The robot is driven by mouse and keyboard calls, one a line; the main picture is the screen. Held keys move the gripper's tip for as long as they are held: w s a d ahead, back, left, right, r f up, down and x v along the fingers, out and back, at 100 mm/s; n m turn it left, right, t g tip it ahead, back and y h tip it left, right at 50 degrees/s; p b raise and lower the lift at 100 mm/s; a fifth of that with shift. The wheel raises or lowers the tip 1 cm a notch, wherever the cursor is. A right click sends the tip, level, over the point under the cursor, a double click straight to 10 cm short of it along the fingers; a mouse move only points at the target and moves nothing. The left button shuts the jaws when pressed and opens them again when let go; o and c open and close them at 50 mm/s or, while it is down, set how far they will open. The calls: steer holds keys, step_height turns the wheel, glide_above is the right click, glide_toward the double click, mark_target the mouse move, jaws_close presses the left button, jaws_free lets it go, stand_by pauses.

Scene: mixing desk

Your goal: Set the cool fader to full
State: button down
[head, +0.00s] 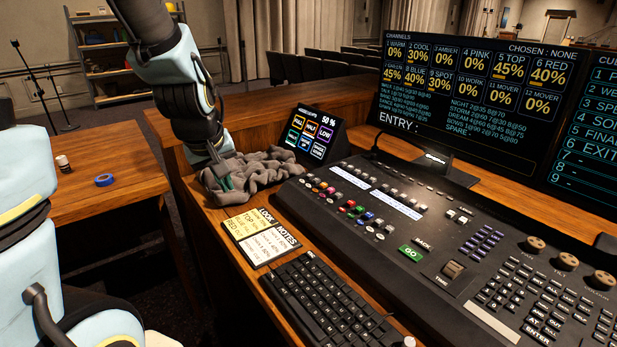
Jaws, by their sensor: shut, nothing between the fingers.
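The black lighting desk (455,235) fills the right side, with small coloured and pale caps (352,207) on its left part. I cannot tell which one is the cool fader; the labels there are too small to read. The left monitor (462,95) lists channel 2 COOL at 30% and reads "CHOSEN : NONE"; its entry line looks empty. My gripper (224,182) points down at the crumpled grey cloth (262,168), left of the desk. It is shut with nothing in it. Whether it touches the cloth is unclear.
A small tilted touch panel (311,133) reads 50 % above coloured buttons, including FULL, HALF and LOW.

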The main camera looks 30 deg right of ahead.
steer(key=s+d+r+t+h, duration=0.1)
steer(key=d+r+h, duration=0.1)
steer(key=d, duration=1.1)
steer(key=shift+s+n, duration=0.15)
steer(key=shift+n, duration=0.25)
steer(key=shift+d+f, duration=0.1)
steer(key=shift+f, duration=0.05)
steer(key=p, duration=0.1)
glide_toward(312, 184)
steer(key=f, duration=0.1)
steer(key=w+a+f, duration=0.1)
steer(key=a+f, duration=0.1)
steer(key=f, duration=0.1)
steer(key=shift+w+a, duration=0.2)
steer(key=shift+w, duration=0.05)
steer(key=d+p, duration=0.2)
steer(key=d, duration=0.1)
steer(key=shift+w+d, duration=0.1)
steer(key=shift+w, duration=0.25)
steer(key=shift+w+d+f, duration=0.1)
steer(key=shift+d+f, duration=0.05)
steer(key=shift+d, duration=0.25)
